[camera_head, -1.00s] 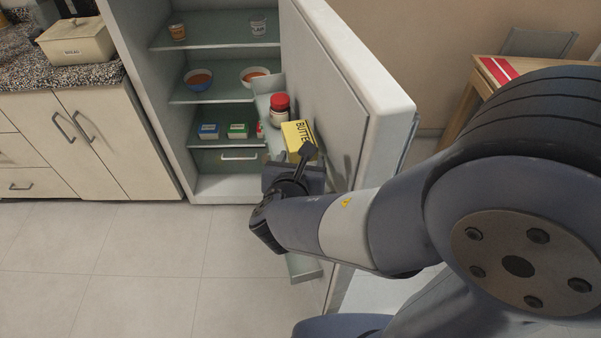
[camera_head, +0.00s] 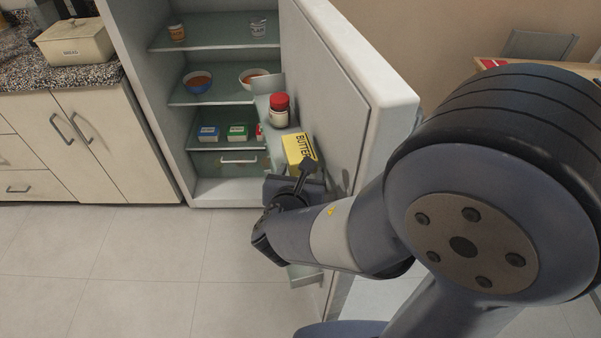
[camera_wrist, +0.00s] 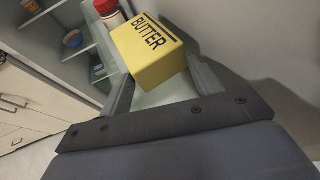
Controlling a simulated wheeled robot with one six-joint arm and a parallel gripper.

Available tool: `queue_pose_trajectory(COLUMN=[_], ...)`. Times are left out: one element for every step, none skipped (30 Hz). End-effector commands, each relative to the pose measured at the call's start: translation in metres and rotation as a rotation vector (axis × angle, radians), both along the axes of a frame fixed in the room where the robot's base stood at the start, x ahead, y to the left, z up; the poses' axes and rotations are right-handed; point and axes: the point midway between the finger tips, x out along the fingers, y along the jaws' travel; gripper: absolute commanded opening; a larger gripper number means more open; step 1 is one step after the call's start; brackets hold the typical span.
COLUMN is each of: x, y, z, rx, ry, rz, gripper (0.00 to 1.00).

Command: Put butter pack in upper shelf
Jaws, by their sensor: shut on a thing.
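The yellow butter pack (camera_head: 297,149) is at the open fridge door, in front of a red-capped jar. It also shows in the wrist view (camera_wrist: 147,54), tilted, with its BUTTER label facing up. My gripper (camera_head: 300,172) is shut on the butter pack, with a finger on each side of it in the wrist view (camera_wrist: 163,84). The upper shelf (camera_head: 215,40) of the fridge holds two small cups. I cannot tell whether the pack touches the door shelf below it.
The fridge door (camera_head: 350,85) stands open on the right. The red-capped jar (camera_head: 279,111) sits in the door shelf. Two bowls stand on the middle shelf (camera_head: 220,96), and small packs stand on the lower shelf (camera_head: 222,143). The upper shelf has free room between its cups.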

Motion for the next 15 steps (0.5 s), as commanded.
queue_pose_trajectory(x=[0.0002, 0.0001, 0.0001, 0.0001, 0.0001, 0.0001, 0.0001, 0.0001, 0.0000, 0.0000, 0.0000, 0.0000, 0.0000, 0.0001, 0.0000], y=[-0.0002, -0.0003, -0.0004, -0.0004, -0.0004, -0.0004, -0.0004, -0.0004, -0.0003, -0.0003, -0.0003, -0.0004, -0.0003, -0.0004, -0.0004], z=[-0.0002, -0.0007, -0.0008, -0.0008, -0.0008, -0.0008, -0.0008, -0.0008, -0.0009, -0.0009, -0.0009, -0.0009, -0.0009, -0.0008, -0.0004], rx=[-0.001, -0.001, -0.001, -0.001, -0.001, -0.001, -0.001, -0.001, -0.001, -0.001, -0.001, -0.002, -0.002, -0.002, -0.002], ry=[0.000, 0.002, 0.002, 0.002, 0.002, 0.002, 0.002, 0.002, 0.002, 0.002, 0.002, 0.002, 0.002, 0.002, 0.002], rz=[-0.001, -0.001, -0.001, -0.001, -0.001, -0.001, -0.001, -0.001, -0.001, -0.001, -0.001, 0.000, 0.000, 0.000, 0.000], gripper=[0.26, 0.63, 0.66, 0.69, 0.71, 0.75, 0.77, 0.79, 0.83, 0.84, 0.84, 0.84, 0.84, 0.84, 0.84])
